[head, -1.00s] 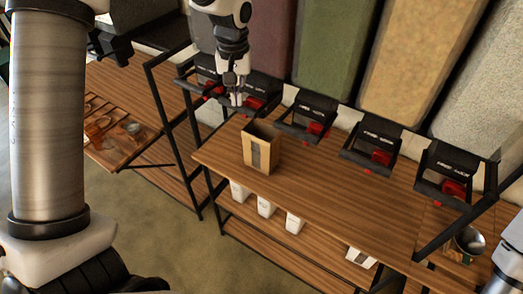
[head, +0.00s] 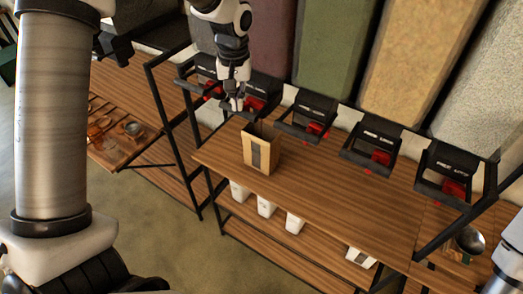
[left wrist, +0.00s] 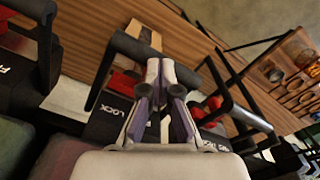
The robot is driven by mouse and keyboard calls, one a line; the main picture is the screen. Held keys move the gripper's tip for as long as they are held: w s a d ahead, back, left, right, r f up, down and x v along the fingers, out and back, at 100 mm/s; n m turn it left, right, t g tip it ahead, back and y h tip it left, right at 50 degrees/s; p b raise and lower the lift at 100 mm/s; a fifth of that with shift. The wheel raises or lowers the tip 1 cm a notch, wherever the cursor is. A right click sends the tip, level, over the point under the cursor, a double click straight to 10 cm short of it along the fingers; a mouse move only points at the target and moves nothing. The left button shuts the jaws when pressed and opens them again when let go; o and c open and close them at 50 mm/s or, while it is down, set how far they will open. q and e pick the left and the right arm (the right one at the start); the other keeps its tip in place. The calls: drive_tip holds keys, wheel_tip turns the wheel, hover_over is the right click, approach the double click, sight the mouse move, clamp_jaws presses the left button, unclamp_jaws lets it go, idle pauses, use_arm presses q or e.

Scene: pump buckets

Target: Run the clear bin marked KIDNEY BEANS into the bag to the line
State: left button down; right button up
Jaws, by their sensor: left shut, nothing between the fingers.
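A tan paper bag (head: 260,152) with a dark window strip on its front stands upright and open on the wooden counter. Tall clear bins stand behind; the dark reddish one (head: 268,42) is partly hidden by my arm, and no KIDNEY BEANS mark is readable. Below it is a black dispenser with a red part (head: 254,103). My left gripper (head: 235,104) is shut and empty in front of the dispensers, behind and left of the bag. My right gripper is out of view.
More dispensers with black frames and red parts line the counter (head: 330,190), below green (head: 335,50) and tan (head: 408,60) bins. White containers (head: 266,207) stand on the shelf below. A wooden tray with scoops (head: 118,140) lies left. Counter right of the bag is clear.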

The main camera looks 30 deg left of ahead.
use_arm(q)
drive_tip(key=shift+f, duration=0.1)
drive_tip(key=shift+f, duration=0.3)
drive_tip(key=shift+f, duration=0.45)
idle(0.3)
drive_tip(key=shift+w+f, duration=0.1)
drive_tip(key=shift+f, duration=0.25)
idle(6.5)
